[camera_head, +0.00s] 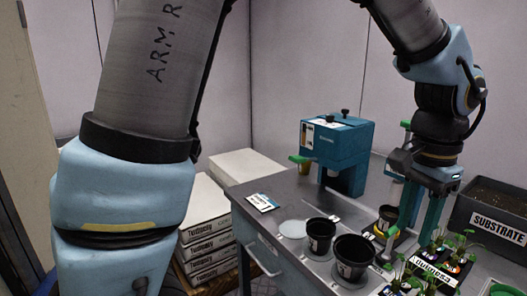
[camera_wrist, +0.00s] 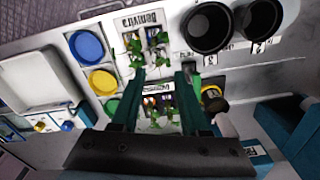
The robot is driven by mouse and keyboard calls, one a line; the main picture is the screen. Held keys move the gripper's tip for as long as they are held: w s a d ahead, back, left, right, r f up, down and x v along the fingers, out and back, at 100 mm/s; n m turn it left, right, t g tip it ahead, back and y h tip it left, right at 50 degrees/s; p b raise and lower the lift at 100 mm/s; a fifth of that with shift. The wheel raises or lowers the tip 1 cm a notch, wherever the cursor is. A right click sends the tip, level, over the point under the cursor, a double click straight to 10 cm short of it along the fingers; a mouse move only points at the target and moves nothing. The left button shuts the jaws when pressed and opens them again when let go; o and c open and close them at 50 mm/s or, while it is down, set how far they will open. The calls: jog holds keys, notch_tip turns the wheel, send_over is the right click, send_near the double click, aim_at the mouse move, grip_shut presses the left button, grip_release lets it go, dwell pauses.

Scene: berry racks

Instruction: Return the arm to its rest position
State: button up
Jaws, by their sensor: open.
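My gripper (camera_head: 408,238) hangs from my arm at the right of the head view, pointing down over the grey bench (camera_head: 300,187). Its two green fingers are apart with nothing held between them. In the wrist view my gripper (camera_wrist: 162,72) also shows open, above labelled trays of small green seedlings (camera_wrist: 158,108). The seedlings (camera_head: 437,268) stand just below and in front of the fingers in the head view. I cannot tell the exact gap between fingertips and plants. A large arm link of mine covers the left of the head view.
Two black pots, one nearer (camera_head: 353,258) and one farther (camera_head: 320,236), stand left of the gripper. Another pot (camera_head: 388,214) is close beside the fingers. A substrate bin (camera_head: 489,212) is at right, a teal machine (camera_head: 338,150) behind. White boxes (camera_head: 205,222) are stacked left.

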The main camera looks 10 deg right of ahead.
jog(key=w+a+f+n, duration=0.3)
jog(key=w+a+n, duration=0.3)
jog(key=w+a, duration=0.8)
jog(key=a+f+n, duration=0.2)
jog(key=a+n, duration=0.2)
jog(key=a, duration=0.7)
jog(key=w+a+f+n+t, duration=0.1)
jog(key=a+n, duration=0.3)
jog(key=a, duration=0.8)
jog(key=shift+w+a+f+n+t, duration=0.25)
jog(key=shift+f+n+t, duration=0.05)
jog(key=shift+f, duration=0.15)
